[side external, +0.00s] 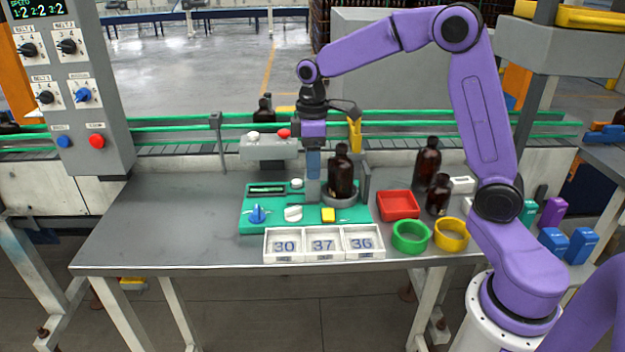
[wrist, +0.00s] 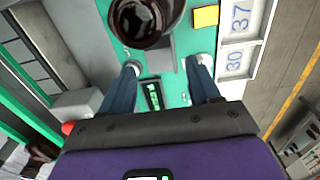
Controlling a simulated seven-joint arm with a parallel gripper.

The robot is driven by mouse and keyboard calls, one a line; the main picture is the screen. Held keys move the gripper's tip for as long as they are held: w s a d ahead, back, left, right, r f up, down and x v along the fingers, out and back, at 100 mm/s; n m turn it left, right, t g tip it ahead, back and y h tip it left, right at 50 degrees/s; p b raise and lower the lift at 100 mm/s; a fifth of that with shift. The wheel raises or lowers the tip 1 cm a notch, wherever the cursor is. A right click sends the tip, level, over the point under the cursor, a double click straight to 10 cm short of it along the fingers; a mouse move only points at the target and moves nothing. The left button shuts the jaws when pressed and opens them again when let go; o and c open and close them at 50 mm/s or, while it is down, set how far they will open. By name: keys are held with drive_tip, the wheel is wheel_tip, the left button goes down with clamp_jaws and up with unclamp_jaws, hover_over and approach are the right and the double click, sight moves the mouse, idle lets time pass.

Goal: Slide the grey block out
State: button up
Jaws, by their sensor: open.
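What looks like the grey block (side external: 312,191) stands upright on the green panel (side external: 258,226), close to the left of a dark amber bottle (side external: 341,174). In the wrist view the grey block (wrist: 160,60) lies ahead between my fingers, partly hidden by the bottle (wrist: 147,20). My gripper (side external: 313,176) points straight down over it. In the wrist view my gripper (wrist: 163,66) is open, one finger to each side, with gaps showing. The side view does not show how far down the fingers reach beside the block.
A numbered white tray (side external: 324,257) lies in front. A red tray (side external: 399,205) and more bottles stand right. The table's left is clear.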

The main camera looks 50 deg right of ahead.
hover_over(296, 199)
drive_tip(key=s+d, duration=0.3)
drive_tip(key=shift+a+f, duration=0.15)
drive_tip(key=shift+f, duration=2.6)
drive_tip(key=shift+c, duration=0.3)
clamp_jaws()
drive_tip(key=shift+w+a+r, duration=0.1)
drive_tip(key=shift+w+a, duration=1.3)
drive_tip(key=shift+w, duration=0.1)
drive_tip(key=shift+o, duration=0.3)
unclamp_jaws()
drive_tip(key=shift+a, duration=0.1)
